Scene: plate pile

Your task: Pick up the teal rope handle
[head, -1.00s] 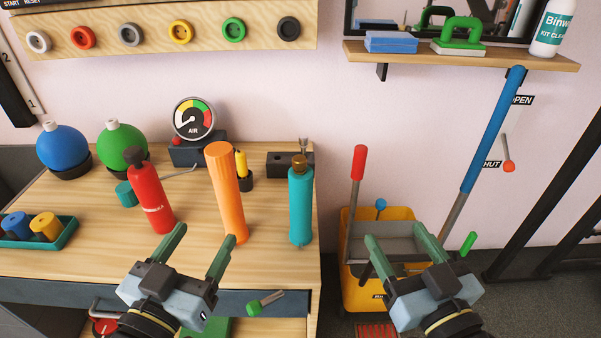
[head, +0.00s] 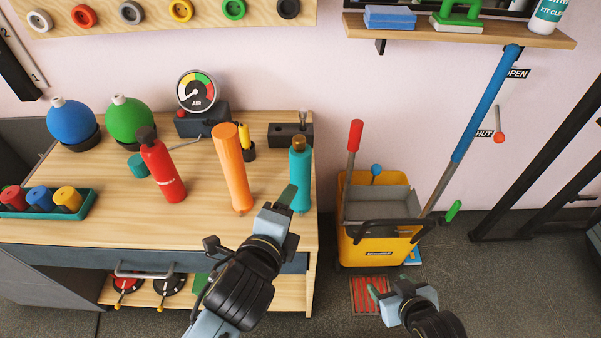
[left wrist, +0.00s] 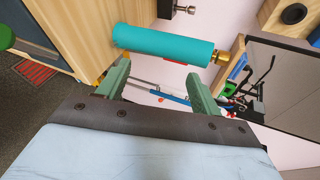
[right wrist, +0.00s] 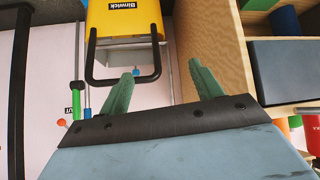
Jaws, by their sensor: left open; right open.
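The teal rope handle (head: 300,176) is a teal cylinder with a brass end, standing upright near the bench's right end. In the left wrist view it lies across the picture (left wrist: 165,44), just beyond the fingertips. My left gripper (head: 286,196) is open and at the handle's lower part in the head view, partly covering it. Its two fingers show apart in the left wrist view (left wrist: 158,70), with nothing held; I cannot tell whether they touch the handle. My right gripper (head: 378,292) is open and empty, low at the right, away from the handle.
An orange cylinder (head: 232,168) and a red bottle (head: 163,170) stand left of the handle on the wooden bench (head: 110,225). A dark block (head: 285,135) is behind it. A yellow mop bucket (head: 380,245) stands on the floor right of the bench.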

